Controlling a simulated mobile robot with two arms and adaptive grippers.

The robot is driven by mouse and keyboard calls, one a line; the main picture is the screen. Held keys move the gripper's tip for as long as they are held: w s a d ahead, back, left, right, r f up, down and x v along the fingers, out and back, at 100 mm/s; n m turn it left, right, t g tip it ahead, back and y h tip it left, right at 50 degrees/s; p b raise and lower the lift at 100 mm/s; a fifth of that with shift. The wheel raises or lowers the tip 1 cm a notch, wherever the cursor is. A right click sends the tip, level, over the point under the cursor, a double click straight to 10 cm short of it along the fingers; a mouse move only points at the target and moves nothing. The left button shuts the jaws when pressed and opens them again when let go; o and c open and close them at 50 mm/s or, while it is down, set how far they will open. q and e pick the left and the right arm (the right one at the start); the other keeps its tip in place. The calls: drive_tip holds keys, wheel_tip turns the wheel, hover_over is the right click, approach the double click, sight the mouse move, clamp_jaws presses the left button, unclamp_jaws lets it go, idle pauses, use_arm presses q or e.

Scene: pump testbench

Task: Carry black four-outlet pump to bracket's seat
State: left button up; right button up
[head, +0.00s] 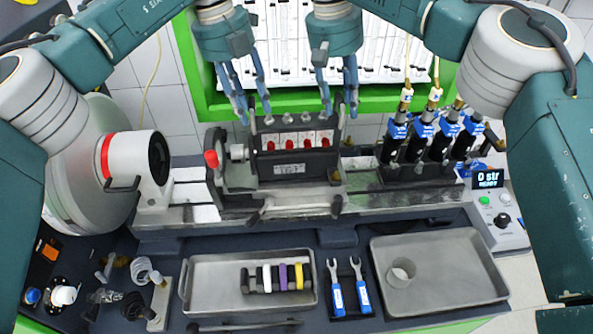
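The black four-outlet pump (293,168) is upright at the bench's middle, with four red parts along its front and silver outlets on top. It is at the black bracket (215,168); I cannot tell whether it rests fully in the seat, since its underside is hidden. My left gripper (256,117) points down at the pump's top left end, fingers parted on either side of a dark upright. My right gripper (341,113) points down at the top right end, fingers also parted. Contact between the fingers and the pump is not clear.
A white motor (135,160) stands left. Several blue-and-black injectors (422,135) stand right, near a control box (497,215). In front lie a tray with coloured pieces (215,285), two blue wrenches (337,297) and a tray (450,260) with a cup (402,272).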

drive_tip(key=shift+a+r, duration=0.1)
drive_tip(key=shift+r, duration=0.3)
use_arm(q)
wheel_tip(320, 180, up, 12)
drive_tip(key=a, duration=0.2)
drive_tip(key=shift+a+f, duration=0.15)
drive_tip(key=shift+a, duration=0.05)
use_arm(e)
wheel_tip(320, 180, up, 7)
drive_tip(key=a, duration=0.1)
drive_tip(key=shift+a+f, duration=0.15)
drive_tip(key=shift+f, duration=0.05)
